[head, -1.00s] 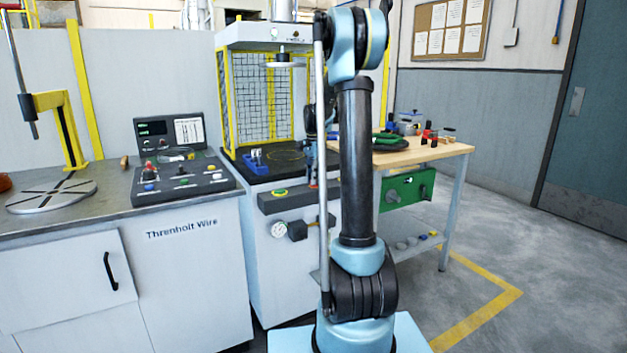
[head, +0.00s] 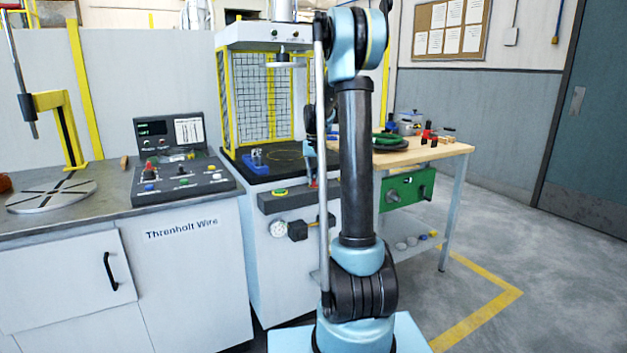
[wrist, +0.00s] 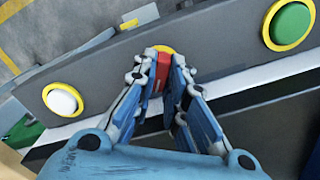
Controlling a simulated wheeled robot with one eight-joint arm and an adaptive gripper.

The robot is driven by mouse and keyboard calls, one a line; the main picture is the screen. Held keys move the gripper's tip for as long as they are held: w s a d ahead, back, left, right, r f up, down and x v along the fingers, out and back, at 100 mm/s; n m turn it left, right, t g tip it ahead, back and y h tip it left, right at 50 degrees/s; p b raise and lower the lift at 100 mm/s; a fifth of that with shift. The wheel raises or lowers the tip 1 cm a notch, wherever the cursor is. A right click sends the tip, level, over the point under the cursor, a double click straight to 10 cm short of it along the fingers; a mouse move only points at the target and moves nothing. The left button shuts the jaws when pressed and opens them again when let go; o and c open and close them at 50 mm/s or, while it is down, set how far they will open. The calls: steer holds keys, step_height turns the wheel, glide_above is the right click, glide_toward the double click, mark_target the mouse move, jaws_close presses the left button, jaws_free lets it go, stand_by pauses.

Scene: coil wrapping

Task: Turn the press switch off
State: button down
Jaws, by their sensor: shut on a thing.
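The press switch (wrist: 163,70) shows in the wrist view as a small red handle in front of a yellow ring on a dark grey panel (wrist: 215,45). My gripper (wrist: 166,72) is shut on this red handle, with one finger on each side. Its fingers hide part of the handle, so I cannot tell clearly which way it is turned. In the head view the press (head: 232,105) has a yellow-edged mesh guard, and its front panel (head: 270,203) is partly behind my arm.
A green button (wrist: 292,24) and a white button (wrist: 62,101) flank the switch. In the head view a pressure gauge (head: 278,229) sits below the panel. A control console (head: 180,186) stands left; a wooden workbench (head: 440,150) with tools stands right.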

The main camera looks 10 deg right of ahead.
mark_target(314, 179)
steer(key=n, duration=0.6)
steer(key=shift+w+n, duration=0.1)
steer(key=shift+n, duration=0.2)
stand_by(0.5)
steer(key=c, duration=1.6)
jaws_free()
step_height(314, 179, up, 12)
